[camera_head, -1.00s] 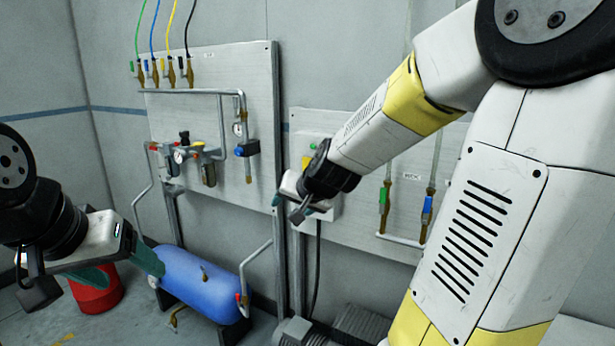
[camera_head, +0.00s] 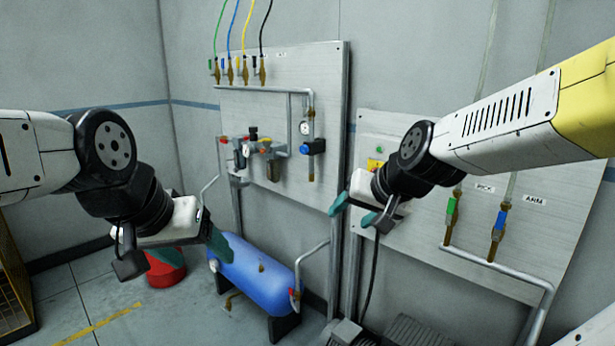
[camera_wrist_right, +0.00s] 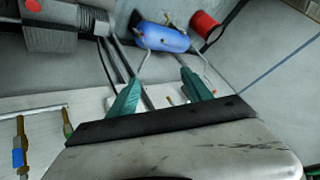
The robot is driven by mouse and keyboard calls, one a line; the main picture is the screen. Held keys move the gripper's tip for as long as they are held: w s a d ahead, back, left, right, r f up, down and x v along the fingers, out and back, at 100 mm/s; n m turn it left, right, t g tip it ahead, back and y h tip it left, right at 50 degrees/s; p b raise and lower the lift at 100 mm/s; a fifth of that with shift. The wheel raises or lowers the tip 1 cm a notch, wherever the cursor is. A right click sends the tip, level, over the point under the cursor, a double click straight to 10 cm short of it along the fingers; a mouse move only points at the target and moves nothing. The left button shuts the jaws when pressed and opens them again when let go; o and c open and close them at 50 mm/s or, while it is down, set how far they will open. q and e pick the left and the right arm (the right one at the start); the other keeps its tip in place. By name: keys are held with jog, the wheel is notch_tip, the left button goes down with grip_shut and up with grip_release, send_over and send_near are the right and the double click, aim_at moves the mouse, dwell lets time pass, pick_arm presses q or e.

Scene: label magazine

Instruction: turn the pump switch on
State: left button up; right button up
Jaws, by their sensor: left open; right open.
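A switch box (camera_head: 376,148) with a yellow plate (camera_head: 374,164) and a small green part is on the right wall panel. My right gripper and wrist partly cover it, so I cannot tell the switch's position. My right gripper (camera_head: 357,211) is open and empty in front of the panel, its teal fingers below and left of the yellow plate in the head view. In the right wrist view its fingers (camera_wrist_right: 160,92) stand apart with nothing between them. My left gripper (camera_head: 196,246) is open and empty, in front of the blue tank on the left.
A blue tank (camera_head: 252,275) and red drum (camera_head: 165,268) stand on the floor. The left panel (camera_head: 270,105) carries pipes, a gauge and valves. Green (camera_head: 451,208) and blue (camera_head: 500,221) valves sit right of my right gripper. A grey motor-like unit (camera_head: 410,333) lies below.

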jog(key=s+n+g+h, duration=0.1)
jog(key=s+n+g, duration=0.15)
jog(key=s, duration=0.95)
jog(key=w+d+f+n+g+h, duration=0.15)
jog(key=w+d+n+h, duration=0.35)
jog(key=w, duration=0.5)
jog(key=w+d+f+n+h, duration=0.3)
jog(key=w+d, duration=0.5)
jog(key=w, duration=0.2)
jog(key=w+d+f+n+h, duration=0.2)
jog(key=w+d+n+h, duration=0.3)
jog(key=w, duration=0.4)
jog(key=w+a+n+t+h, duration=0.1)
jog(key=w+a+n+t, duration=0.25)
jog(key=w+n, duration=0.5)
jog(key=w+a+n+t+h, duration=0.25)
jog(key=w+n+t, duration=0.2)
jog(key=w, duration=0.75)
jog(key=x, duration=0.6)
jog(key=shift+w+d+f+y, duration=0.2)
jog(key=shift+w+f+y, duration=0.25)
jog(key=shift+f, duration=0.2)
jog(key=shift+s, duration=0.1)
grip_shut()
